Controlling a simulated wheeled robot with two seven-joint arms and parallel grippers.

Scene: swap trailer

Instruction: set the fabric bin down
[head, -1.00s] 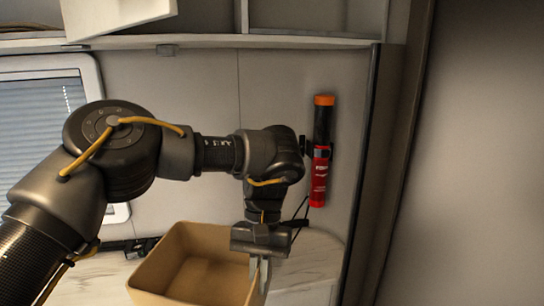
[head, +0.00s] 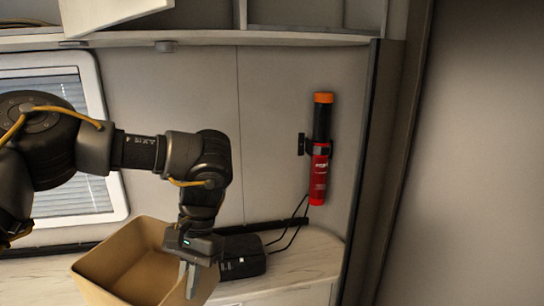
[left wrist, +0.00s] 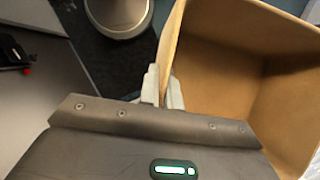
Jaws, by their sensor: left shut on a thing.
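The fabric bin (head: 95,262) is a tan, open-topped box and looks empty inside. It is at the bottom of the head view, in front of the marbled counter, and its lower part is cut off by the frame. My left gripper (head: 191,279) is shut on the bin's right wall, one finger on each side of the rim. In the left wrist view the bin (left wrist: 245,75) fills the right side, tilted in the picture, with the wall between the fingers (left wrist: 163,92). I cannot tell whether anything supports the bin from below. My right gripper is not in view.
The marbled counter (head: 300,259) runs along the wall, with free room at its right end. A black device (head: 243,257) with cables stands on it, right behind my gripper. An overhead cabinet door (head: 112,14) stands open.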

